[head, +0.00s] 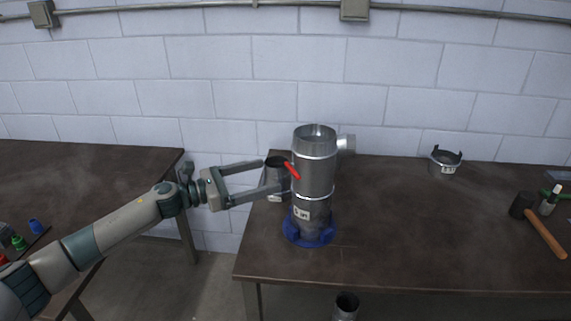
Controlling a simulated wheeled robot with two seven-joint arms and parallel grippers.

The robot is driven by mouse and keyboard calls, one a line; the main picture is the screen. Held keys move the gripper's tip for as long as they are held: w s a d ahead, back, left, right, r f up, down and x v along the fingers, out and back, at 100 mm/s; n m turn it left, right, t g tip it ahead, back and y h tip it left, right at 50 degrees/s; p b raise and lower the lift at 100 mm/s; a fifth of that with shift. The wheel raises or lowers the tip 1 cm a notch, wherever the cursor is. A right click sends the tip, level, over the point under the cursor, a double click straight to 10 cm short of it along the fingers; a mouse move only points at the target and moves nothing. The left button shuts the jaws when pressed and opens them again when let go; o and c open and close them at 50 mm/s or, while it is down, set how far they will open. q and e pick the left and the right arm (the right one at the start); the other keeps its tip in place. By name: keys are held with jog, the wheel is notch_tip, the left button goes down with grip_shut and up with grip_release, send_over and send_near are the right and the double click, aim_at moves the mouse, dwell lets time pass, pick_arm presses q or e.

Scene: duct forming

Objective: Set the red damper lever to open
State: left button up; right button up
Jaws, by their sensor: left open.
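A grey metal duct (316,178) stands upright on the dark table, its foot in a blue round base (310,232). A red damper lever (292,170) sits on the left side of the duct and slants from upper left to lower right. My left gripper (272,178) is open, with its fingers pointing right toward the duct. Its fingertips are just left of the lever, and nothing is seen held between them. I cannot tell whether a fingertip touches the lever or duct. My right gripper is not in view.
A small metal can (277,176) stands behind my left fingers. A metal collar (445,160), a mallet (538,222) and a small bottle (549,201) are to the right. The table (420,235) is clear right of the duct. A gap separates it from the left table (80,170).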

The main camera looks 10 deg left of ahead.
aim_at(290, 169)
pick_arm(q)
jog(key=shift+p+x, duration=1.3)
jog(key=shift+x, duration=2.4)
jog(key=shift+c, duration=0.6)
